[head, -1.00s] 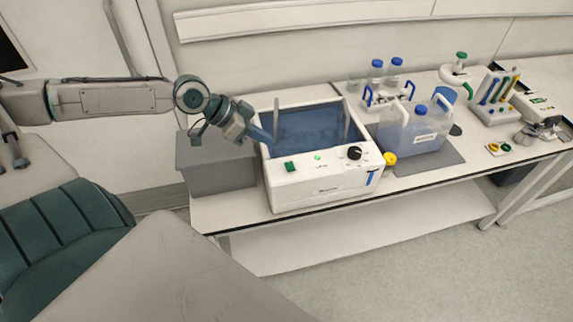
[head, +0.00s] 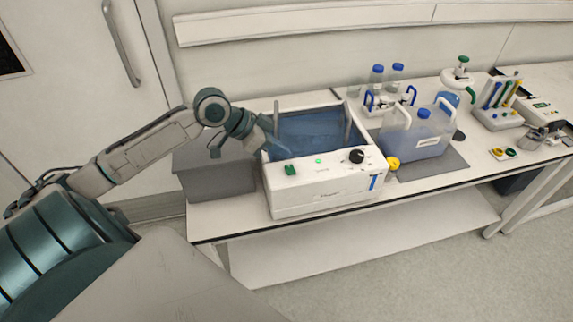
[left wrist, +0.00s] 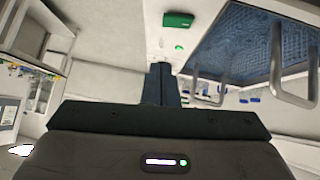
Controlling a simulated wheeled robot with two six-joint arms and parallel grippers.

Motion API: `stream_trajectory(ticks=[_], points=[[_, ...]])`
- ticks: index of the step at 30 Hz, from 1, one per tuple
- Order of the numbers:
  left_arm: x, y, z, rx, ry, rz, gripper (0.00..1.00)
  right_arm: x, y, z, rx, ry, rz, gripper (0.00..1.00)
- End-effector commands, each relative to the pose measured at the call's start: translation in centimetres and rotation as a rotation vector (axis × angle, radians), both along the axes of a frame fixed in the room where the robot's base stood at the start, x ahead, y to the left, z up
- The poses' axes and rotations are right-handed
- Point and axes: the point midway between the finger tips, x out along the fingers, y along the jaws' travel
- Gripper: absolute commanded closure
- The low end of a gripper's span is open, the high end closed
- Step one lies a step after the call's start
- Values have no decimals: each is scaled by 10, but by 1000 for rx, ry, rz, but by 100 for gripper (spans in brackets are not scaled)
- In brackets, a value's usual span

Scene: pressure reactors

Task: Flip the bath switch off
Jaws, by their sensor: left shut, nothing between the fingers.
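The white water bath (head: 325,187) stands on the bench with blue water in its basin. On its front panel are a green rocker switch (head: 290,170), a lit green lamp (head: 319,161) and a black knob (head: 356,156). The left wrist view also shows the green switch (left wrist: 178,19) and the lit lamp (left wrist: 179,47). My left gripper (head: 282,152) is shut and empty, just behind and above the switch at the basin's near left corner. In the left wrist view its closed fingers (left wrist: 161,78) point toward the panel; I cannot tell whether they touch it. My right gripper is not in view.
A grey box (head: 215,175) stands left of the bath. Right of it are a yellow cap (head: 393,163) and a clear jerrycan (head: 418,135) on a grey mat. Metal handles (left wrist: 290,75) rise at the basin. Blue-capped bottles (head: 377,78) stand behind.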

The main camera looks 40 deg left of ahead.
Motion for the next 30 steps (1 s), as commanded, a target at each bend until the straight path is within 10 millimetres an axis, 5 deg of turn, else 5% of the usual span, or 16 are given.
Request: stream_trajectory(ticks=[15,30], points=[[6,-15,-47,-2,3,2,100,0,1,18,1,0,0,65],[5,-16,-57,9,-5,0,100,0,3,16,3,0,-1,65]])
